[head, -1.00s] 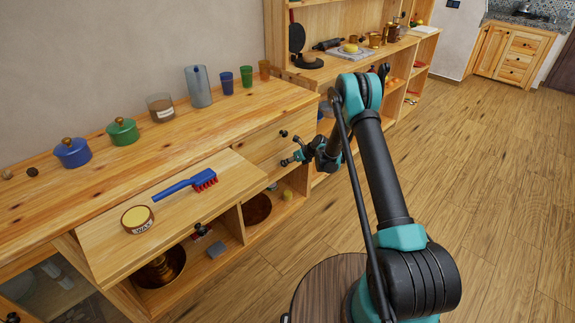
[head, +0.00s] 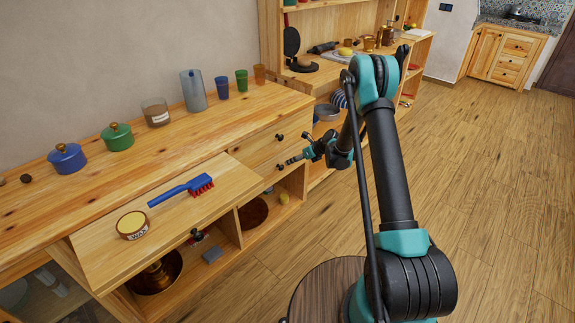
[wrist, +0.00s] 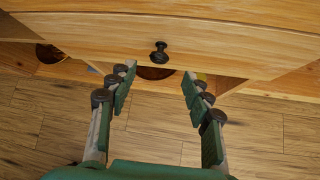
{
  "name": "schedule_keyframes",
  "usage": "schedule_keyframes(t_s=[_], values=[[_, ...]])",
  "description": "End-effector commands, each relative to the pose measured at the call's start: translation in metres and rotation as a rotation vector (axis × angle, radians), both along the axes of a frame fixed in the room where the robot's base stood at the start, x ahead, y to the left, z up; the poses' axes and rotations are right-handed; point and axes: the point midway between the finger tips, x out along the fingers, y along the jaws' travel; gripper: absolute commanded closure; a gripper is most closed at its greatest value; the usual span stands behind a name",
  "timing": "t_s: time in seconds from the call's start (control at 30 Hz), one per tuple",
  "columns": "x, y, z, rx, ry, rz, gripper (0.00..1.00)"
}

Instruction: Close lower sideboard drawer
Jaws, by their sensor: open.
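The wooden sideboard (head: 215,112) stands along the wall on the left in the head view. At its right end are two stacked drawers with dark knobs. The lower drawer (head: 262,163) has its knob (head: 280,167) just left of my gripper (head: 293,159). In the wrist view, the drawer front (wrist: 225,55) spans the top, and its dark knob (wrist: 160,52) is centred ahead of my gripper (wrist: 159,77). The gripper is open and empty, its fingers spread left and right below the knob. How far the lower drawer stands out is hard to tell.
A wooden panel (head: 115,258) juts out left of the drawers, bearing a blue brush (head: 180,190) and a wax tin (head: 132,225). Pots, a jug (head: 193,90) and cups stand on top. Open shelves lie below. The floor (head: 490,200) at right is clear.

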Motion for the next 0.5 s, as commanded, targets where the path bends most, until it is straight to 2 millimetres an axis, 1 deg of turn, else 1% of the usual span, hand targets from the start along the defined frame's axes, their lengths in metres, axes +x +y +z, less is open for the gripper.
schedule_keyframes(t_s=[0.1, 0.2, 0.5], values=[[-0.005, -0.011, 0.012, 0.0, 0.001, -0.001, 0.5], [-0.008, -0.017, 0.018, 0.0, 0.001, -0.001, 0.5], [-0.01, -0.019, 0.021, 0.001, 0.0, 0.001, 0.5]])
